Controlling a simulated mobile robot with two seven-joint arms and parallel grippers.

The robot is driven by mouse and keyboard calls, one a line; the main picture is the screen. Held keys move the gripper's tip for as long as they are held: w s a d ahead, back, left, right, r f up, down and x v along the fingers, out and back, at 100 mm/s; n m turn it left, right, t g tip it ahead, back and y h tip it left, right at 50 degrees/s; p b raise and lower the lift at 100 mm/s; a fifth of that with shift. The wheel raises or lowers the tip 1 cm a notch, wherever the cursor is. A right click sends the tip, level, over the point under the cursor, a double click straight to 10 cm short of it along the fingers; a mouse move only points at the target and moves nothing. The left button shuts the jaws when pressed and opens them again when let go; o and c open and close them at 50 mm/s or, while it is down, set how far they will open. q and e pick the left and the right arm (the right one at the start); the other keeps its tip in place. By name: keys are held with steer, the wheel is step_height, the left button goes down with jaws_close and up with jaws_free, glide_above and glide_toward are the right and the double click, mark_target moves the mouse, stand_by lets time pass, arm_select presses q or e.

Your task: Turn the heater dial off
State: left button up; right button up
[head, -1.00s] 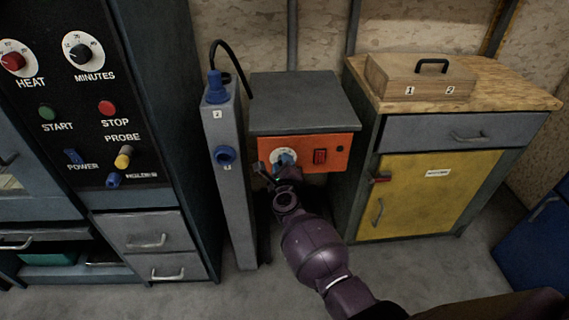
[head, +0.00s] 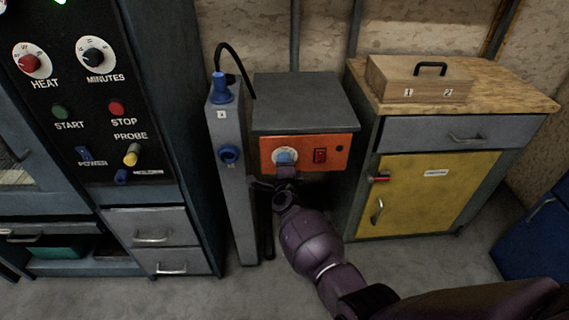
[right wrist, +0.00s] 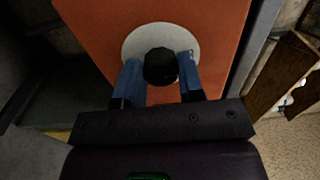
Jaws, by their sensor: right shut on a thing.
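The heater is a grey-topped box with an orange front panel (head: 340,158). Its dial is a round black knob (right wrist: 160,67) on a pale disc (right wrist: 133,44), seen close in the right wrist view. In the head view, the gripper mostly covers the knob, and part of the pale disc (head: 276,154) shows. My right gripper (head: 285,158) is at the dial, its blue fingers on both sides of the knob, shut on it. The knob's pointer and the dial marks cannot be read. My left gripper is not in view.
A red switch (head: 320,156) sits right of the dial. A narrow grey post with blue fittings (head: 240,200) stands close left of the heater. A yellow-doored cabinet (head: 430,200) stands right, with a wooden box (head: 420,85) on top. A control panel (head: 75,120) is at left.

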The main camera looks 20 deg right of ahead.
stand_by(0.4)
steer(key=o, duration=0.9)
steer(key=p+v, duration=0.2)
steer(key=v, duration=0.8)
steer(key=shift+s+a+p, duration=0.1)
steer(key=shift+s+p, duration=0.2)
steer(key=shift+s, duration=0.1)
